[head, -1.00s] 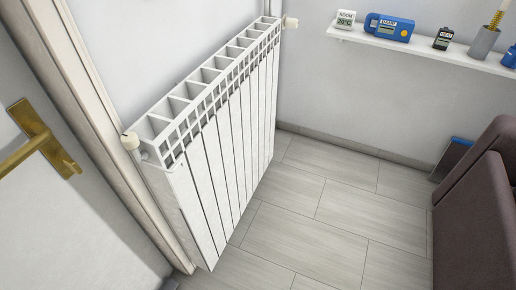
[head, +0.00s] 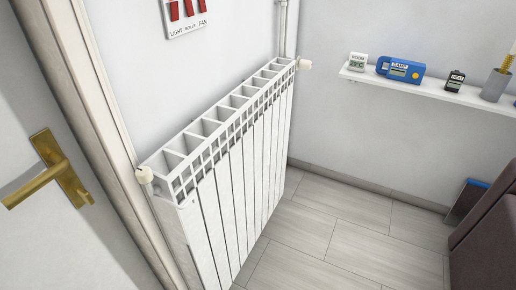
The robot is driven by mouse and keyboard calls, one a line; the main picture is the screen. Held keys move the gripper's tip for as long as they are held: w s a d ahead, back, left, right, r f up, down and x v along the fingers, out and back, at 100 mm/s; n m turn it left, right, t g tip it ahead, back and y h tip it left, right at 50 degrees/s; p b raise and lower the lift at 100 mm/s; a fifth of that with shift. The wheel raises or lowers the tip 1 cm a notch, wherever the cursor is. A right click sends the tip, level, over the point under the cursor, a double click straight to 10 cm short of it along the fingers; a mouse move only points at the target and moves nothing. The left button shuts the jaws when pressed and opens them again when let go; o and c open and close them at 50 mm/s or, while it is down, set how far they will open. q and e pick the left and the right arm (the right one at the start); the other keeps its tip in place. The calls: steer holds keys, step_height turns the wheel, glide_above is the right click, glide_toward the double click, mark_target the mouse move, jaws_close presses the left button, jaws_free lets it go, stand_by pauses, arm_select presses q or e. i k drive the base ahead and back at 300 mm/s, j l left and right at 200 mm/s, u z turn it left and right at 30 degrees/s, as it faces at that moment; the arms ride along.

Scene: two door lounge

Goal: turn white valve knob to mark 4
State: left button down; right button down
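A white radiator (head: 232,165) stands along the wall in the head view. A small cream-white valve knob (head: 145,174) sits at its near left top corner. A second white knob (head: 304,64) sits at its far top corner, by the pipes. The marks on both knobs are too small to read. Neither of my grippers is in view.
A door with a brass handle (head: 52,174) is at the left, close to the near knob. A wall shelf (head: 442,92) at the right holds a room thermometer (head: 357,62), a blue meter (head: 401,71) and other items. Dark furniture (head: 490,235) stands lower right. The tiled floor between is clear.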

mark_target(305, 64)
steer(key=i+l, duration=0.35)
steer(key=i+l+z, duration=0.1)
steer(key=i+l, duration=0.25)
steer(key=l, duration=0.25)
